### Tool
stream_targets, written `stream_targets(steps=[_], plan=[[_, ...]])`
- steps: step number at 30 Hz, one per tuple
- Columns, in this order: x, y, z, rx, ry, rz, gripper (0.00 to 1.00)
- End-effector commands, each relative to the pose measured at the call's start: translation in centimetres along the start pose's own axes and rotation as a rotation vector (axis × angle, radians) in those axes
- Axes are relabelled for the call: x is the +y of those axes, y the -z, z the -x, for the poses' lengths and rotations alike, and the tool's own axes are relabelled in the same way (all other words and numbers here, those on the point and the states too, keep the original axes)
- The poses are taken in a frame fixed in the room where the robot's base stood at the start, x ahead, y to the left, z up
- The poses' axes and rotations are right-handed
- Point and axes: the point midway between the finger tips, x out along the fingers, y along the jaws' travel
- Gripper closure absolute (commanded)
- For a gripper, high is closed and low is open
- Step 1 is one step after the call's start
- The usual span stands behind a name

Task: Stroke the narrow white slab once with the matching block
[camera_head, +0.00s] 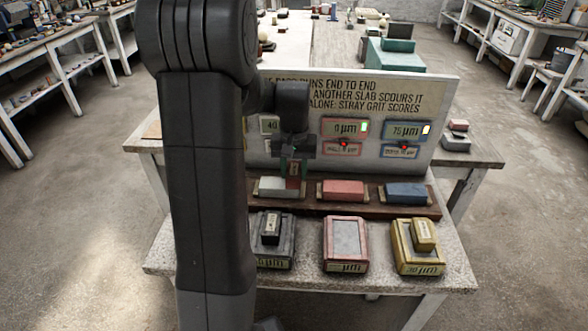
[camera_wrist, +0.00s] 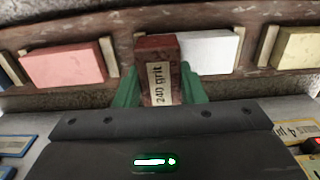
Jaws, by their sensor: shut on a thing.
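My gripper (camera_head: 293,163) is shut on a dark red block (camera_wrist: 159,68), whose pale label reads "240 grit"; the block also shows in the head view (camera_head: 292,176). The white slab (camera_wrist: 209,51) lies just behind and right of the block in the wrist view, and it shows below my gripper in the head view (camera_head: 276,188). The block hangs upright at the slab's end nearest the pink slab (camera_head: 342,190). I cannot tell whether block and white slab touch. Green fingers (camera_wrist: 196,90) hold the block's sides.
A blue slab (camera_head: 405,193) and a yellow slab (camera_wrist: 300,48) share the wooden rack (camera_head: 380,210). In front stand a dark tray (camera_head: 272,259) with a black block, an empty red tray (camera_head: 346,238) and a yellow tray (camera_head: 400,245) with a yellow block. A sign panel (camera_head: 445,105) rises behind.

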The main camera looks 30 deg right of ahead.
Motion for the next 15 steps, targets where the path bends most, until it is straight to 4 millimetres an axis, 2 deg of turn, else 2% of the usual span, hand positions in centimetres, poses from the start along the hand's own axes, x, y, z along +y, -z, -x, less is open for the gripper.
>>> stream_targets(steps=[15], plan=[[0.00, 0.02, -0.27, 0.000, 0.000, 0.000, 0.82]])
